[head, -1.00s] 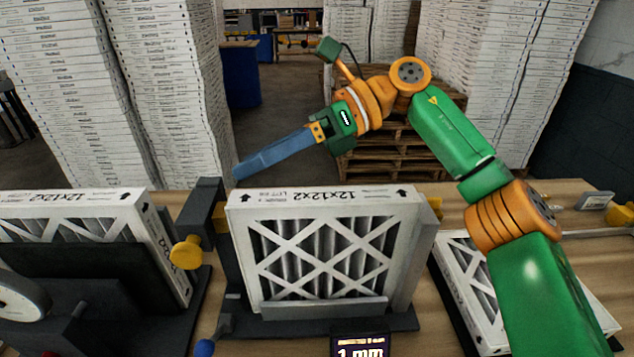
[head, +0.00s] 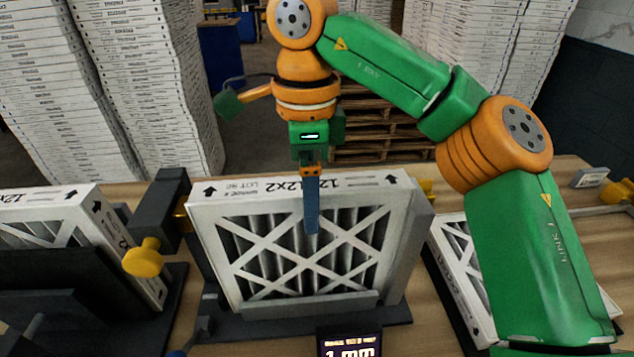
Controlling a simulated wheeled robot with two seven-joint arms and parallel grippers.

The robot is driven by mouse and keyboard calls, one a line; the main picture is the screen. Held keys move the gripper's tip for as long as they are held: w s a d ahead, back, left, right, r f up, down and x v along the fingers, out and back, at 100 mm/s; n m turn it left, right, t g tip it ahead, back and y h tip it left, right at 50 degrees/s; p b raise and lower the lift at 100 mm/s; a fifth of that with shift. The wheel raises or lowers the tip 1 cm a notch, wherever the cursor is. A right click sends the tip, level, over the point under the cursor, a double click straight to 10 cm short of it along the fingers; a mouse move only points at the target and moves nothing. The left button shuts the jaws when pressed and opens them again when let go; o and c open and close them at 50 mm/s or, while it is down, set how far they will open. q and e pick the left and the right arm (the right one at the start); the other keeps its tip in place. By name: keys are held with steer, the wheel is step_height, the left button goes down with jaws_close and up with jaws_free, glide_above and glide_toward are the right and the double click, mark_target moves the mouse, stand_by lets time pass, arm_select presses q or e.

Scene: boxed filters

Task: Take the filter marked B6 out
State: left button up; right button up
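A white-framed filter (head: 270,275) with a pleated face behind a white lattice stands upright in a dark fixture (head: 240,325) at the middle. Its top edge reads "12x12x2" upside down between arrows, with a small "LOT" line; I cannot read B6 for certain. My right gripper (head: 311,225) points straight down at the top edge, its blue finger overlapping the edge and upper front face. Only one finger shows clearly, so I cannot tell whether it is open or touches the filter. My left gripper is not in view.
A second filter (head: 40,232) stands in a fixture at the left, and a third (head: 458,255) lies tilted at the right. A yellow knob (head: 144,262) and dark post are left of the middle filter. A small display (head: 350,345) is in front. Tall box stacks (head: 70,90) stand behind.

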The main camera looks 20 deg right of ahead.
mark_target(300, 219)
steer(key=f, duration=0.3)
steer(key=a+f, duration=0.1)
steer(key=shift+w+f, duration=0.35)
steer(key=shift+f, duration=0.05)
steer(key=shift+s+d+f, duration=0.15)
steer(key=shift+d+f, duration=0.05)
steer(key=shift+f, duration=0.1)
steer(key=shift+a, duration=0.1)
jaws_close()
steer(key=shift+a+r+p, duration=0.2)
steer(key=shift+p, duration=0.4)
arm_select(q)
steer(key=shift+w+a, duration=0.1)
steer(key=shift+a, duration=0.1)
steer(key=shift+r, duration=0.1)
arm_select(e)
steer(key=shift+f, duration=0.2)
steer(key=shift+c, duration=2)
jaws_free()
